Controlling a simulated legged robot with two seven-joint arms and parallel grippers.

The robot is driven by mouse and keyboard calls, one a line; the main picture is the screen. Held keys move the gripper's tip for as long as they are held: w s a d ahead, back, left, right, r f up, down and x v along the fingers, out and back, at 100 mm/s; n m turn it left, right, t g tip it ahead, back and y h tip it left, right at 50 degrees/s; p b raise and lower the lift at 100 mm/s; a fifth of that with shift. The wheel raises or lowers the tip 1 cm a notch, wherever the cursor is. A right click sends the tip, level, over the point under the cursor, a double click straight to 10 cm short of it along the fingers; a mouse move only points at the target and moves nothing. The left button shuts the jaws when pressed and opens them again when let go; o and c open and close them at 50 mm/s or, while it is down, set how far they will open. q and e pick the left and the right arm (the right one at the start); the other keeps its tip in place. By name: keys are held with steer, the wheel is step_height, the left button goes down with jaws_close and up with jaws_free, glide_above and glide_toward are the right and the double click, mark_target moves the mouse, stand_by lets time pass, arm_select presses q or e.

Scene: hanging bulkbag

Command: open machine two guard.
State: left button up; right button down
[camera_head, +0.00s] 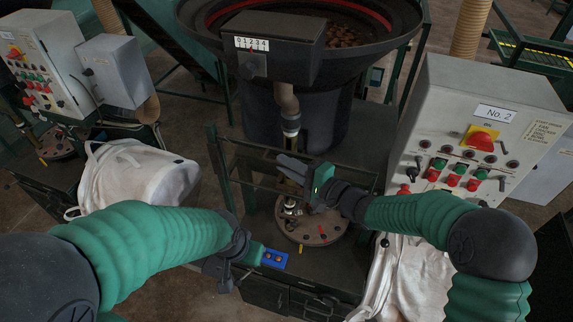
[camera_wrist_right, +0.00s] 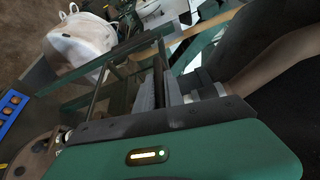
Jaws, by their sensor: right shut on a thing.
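In the right wrist view, the fingers (camera_wrist_right: 160,92) sit around a dark bar of the guard frame (camera_wrist_right: 100,88); the exact contact is partly hidden.
The No. 2 control box (camera_head: 480,135) with a red switch and several buttons stands at the right. A large hopper bowl (camera_head: 345,40) is behind the guard. White bags lie left (camera_head: 135,178) and right (camera_head: 415,280).

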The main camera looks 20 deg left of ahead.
steer(key=c, duration=1.5)
jaws_free()
steer(key=shift+w, duration=0.1)
steer(key=shift+o, duration=0.2)
steer(key=shift+d, duration=0.1)
steer(key=shift+d+f, duration=0.1)
steer(key=shift+d, duration=0.2)
steer(key=b+v, duration=0.5)
steer(key=v, duration=1.1)
